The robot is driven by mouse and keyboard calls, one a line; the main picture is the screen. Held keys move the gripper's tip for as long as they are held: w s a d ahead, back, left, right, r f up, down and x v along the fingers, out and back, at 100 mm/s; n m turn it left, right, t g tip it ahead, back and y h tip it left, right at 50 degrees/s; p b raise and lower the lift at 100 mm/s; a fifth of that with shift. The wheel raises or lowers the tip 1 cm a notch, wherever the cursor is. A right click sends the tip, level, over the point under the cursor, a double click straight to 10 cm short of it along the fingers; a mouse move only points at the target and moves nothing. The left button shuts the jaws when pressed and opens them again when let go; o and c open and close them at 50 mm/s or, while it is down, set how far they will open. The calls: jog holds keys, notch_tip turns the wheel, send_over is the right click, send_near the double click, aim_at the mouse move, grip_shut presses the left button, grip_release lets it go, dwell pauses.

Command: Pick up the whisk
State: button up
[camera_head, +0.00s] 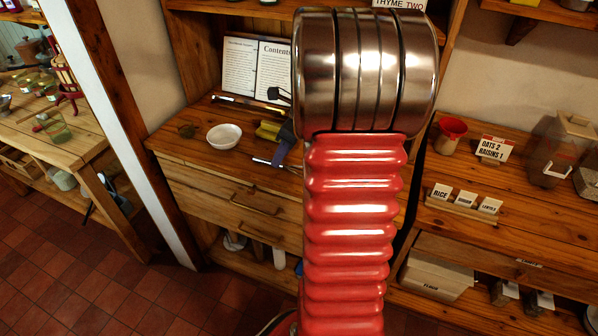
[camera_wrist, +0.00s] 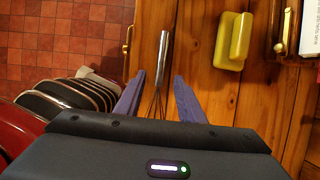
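The whisk lies on the wooden counter. In the wrist view its shiny metal handle (camera_wrist: 164,52) points away from me, and its wire end lies between my fingers and runs down toward my gripper's dark body, which hides its end. In the head view the whisk handle (camera_head: 266,162) shows near the counter's front edge. My gripper (camera_wrist: 159,76) is open, with one purple finger on each side of the whisk and visible gaps on both sides. I cannot tell its height above the counter. In the head view my red arm hides most of my gripper.
A yellow block-like object (camera_wrist: 232,40) lies to the right of the whisk. An open book (camera_head: 255,66) leans at the back. Drawers with a handle (camera_head: 255,204) are below the counter edge.

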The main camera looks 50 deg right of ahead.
jog(key=x, duration=0.3)
jog(key=shift+f, duration=0.15)
dwell(0.4)
grip_shut()
